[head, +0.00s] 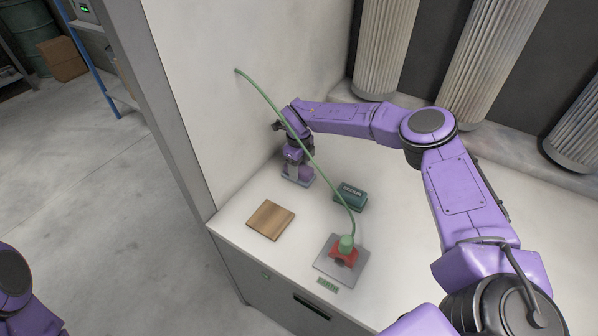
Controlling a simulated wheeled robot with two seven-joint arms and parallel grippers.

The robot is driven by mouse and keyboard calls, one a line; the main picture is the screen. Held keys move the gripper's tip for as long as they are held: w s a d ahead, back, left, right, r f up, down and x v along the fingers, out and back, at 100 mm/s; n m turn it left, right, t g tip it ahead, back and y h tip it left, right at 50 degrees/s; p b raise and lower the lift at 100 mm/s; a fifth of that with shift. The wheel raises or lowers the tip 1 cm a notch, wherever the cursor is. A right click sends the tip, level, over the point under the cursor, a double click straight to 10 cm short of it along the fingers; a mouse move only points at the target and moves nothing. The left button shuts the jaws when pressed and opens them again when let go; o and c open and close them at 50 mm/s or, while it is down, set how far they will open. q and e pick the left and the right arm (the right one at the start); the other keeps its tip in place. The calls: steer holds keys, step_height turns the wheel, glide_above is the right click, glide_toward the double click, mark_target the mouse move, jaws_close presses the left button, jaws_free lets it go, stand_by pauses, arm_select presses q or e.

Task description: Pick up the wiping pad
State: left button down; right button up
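A flat blue-grey pad (301,181), which looks like the wiping pad, is on the white worktop near the back wall. My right gripper (297,170) points down directly over it, at its top. The gripper hides most of the pad; only its lower edges show. The fingers are too small and covered to tell whether they are closed on it. My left gripper is out of view; only part of my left arm shows at the lower left.
A wooden board (270,220), a dark green labelled box (350,196) and a grey plate (329,267) bearing a red fitting (344,257) are on the worktop.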

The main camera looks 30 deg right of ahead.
steer(key=shift+r, duration=0.1)
steer(key=shift+c, duration=0.2)
steer(key=shift+w+r, duration=0.1)
steer(key=shift+r, duration=0.2)
step_height(320, 180, up, 3)
steer(key=shift+d+f+b, duration=0.1)
steer(key=shift+f+b, duration=0.05)
steer(key=shift+b, duration=0.4)
steer(key=s+r+b, duration=0.3)
steer(key=s+r, duration=0.6)
steer(key=s, duration=0.5)
steer(key=shift+d+r+b, duration=0.25)
steer(key=shift+d+b, duration=0.05)
steer(key=shift+d, duration=0.15)
